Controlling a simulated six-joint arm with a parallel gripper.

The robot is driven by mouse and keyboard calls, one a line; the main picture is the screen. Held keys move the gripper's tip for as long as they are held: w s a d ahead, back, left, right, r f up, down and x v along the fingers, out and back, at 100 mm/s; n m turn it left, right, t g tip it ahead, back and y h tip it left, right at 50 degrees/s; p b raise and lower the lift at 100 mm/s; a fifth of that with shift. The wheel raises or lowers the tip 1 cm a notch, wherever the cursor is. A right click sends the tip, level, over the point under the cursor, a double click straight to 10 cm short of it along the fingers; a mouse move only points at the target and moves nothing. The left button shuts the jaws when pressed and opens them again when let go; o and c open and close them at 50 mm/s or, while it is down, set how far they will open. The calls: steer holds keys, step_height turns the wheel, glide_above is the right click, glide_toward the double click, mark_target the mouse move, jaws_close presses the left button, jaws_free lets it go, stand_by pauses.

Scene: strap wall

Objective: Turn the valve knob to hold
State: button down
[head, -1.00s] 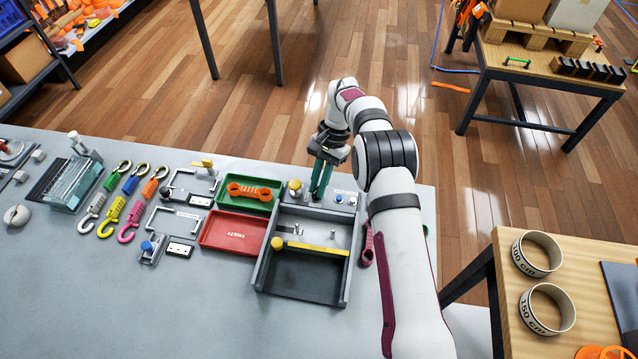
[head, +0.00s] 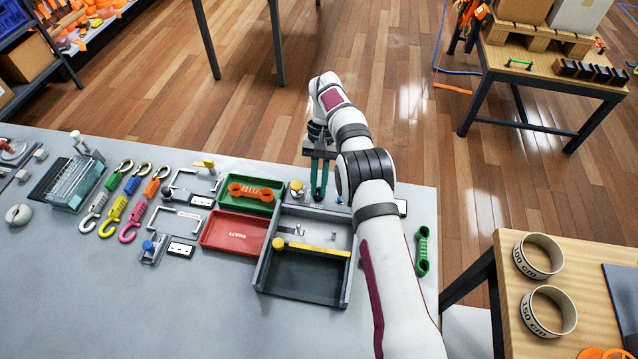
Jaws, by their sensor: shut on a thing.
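My gripper (head: 319,196) has teal fingers and points down at the back edge of the grey bench, just behind the grey tray. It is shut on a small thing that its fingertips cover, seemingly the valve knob. The knob itself and its pointing direction cannot be made out. A yellow-topped knob (head: 296,186) stands just left of the fingers, apart from them. A small blue piece (head: 338,199) shows just right of them. My arm hides most of the area to the right, and no hold marking can be read.
The grey tray (head: 262,272) with a yellow bar stands in front of my gripper. A green tray (head: 226,204) and a red tray (head: 212,232) lie to its left. A green strap piece (head: 422,250) lies right of my arm. The front left of the bench (head: 100,310) is clear.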

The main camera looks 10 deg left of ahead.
mark_target(319, 188)
steer(key=c, duration=0.9)
jaws_free()
step_height(319, 188, up, 4)
steer(key=shift+r, duration=0.1)
steer(key=s+d+r, duration=0.1)
steer(key=d+r, duration=0.6)
steer(key=d, duration=0.4)
steer(key=shift+s+d, duration=0.25)
steer(key=shift+d, duration=0.05)
